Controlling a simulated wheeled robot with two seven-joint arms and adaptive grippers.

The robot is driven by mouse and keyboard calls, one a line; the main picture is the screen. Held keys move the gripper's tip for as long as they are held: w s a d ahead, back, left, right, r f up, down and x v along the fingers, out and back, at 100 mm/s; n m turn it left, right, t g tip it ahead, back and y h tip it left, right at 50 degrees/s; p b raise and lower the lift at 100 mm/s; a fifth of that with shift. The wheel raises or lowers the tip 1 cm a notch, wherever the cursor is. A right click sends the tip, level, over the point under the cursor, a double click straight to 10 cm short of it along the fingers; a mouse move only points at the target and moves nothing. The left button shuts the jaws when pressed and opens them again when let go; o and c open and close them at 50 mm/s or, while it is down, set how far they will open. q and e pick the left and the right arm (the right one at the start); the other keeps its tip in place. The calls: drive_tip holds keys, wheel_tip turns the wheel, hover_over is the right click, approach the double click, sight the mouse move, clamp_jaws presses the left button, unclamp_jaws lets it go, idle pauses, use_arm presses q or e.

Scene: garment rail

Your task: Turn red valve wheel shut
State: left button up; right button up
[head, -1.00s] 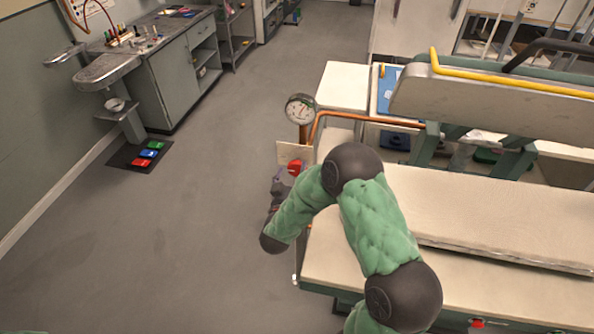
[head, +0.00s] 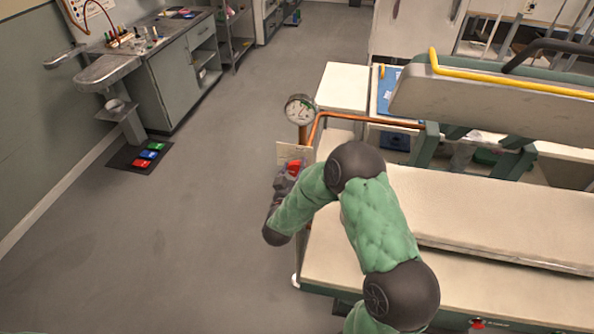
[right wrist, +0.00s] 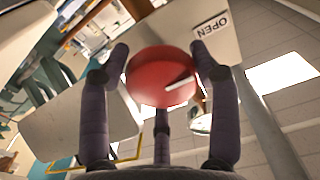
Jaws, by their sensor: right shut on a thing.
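The red valve wheel (head: 294,167) sits below the pressure gauge on the copper pipe, mostly hidden behind my right gripper (head: 287,176) in the head view. In the right wrist view the wheel (right wrist: 162,76) fills the middle as a red disc with a pale line on its face. The fingers of my right gripper (right wrist: 160,62) are closed around its rim, one on each side, with a third finger below. My left gripper is not in view.
The round gauge (head: 300,108) stands above the wheel, and the copper pipe (head: 365,119) runs right from it. A padded bench (head: 480,210) fills the right side. Open grey floor (head: 160,240) lies to the left.

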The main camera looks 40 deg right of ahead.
drive_tip(key=shift+a+f+m+b, duration=0.1)
drive_tip(key=shift+f+m+b, duration=0.2)
drive_tip(key=shift+b, duration=0.1)
drive_tip(key=shift+f+m+b, duration=0.1)
drive_tip(key=shift+m+b, duration=0.6)
drive_tip(key=shift+b, duration=0.15)
drive_tip(key=m+b, duration=0.7)
drive_tip(key=b, duration=0.1)
drive_tip(key=m+b, duration=0.6)
drive_tip(key=b, duration=0.2)
drive_tip(key=shift+w+a+m, duration=0.15)
drive_tip(key=shift+m, duration=0.25)
drive_tip(key=shift+m+b, duration=0.8)
drive_tip(key=shift+b, duration=0.2)
drive_tip(key=shift+r, duration=0.3)
drive_tip(key=o, duration=1)
drive_tip(key=shift+o, duration=0.7)
drive_tip(key=shift+w+m, duration=0.2)
drive_tip(key=shift+m, duration=0.1)
drive_tip(key=shift+s+r, duration=0.1)
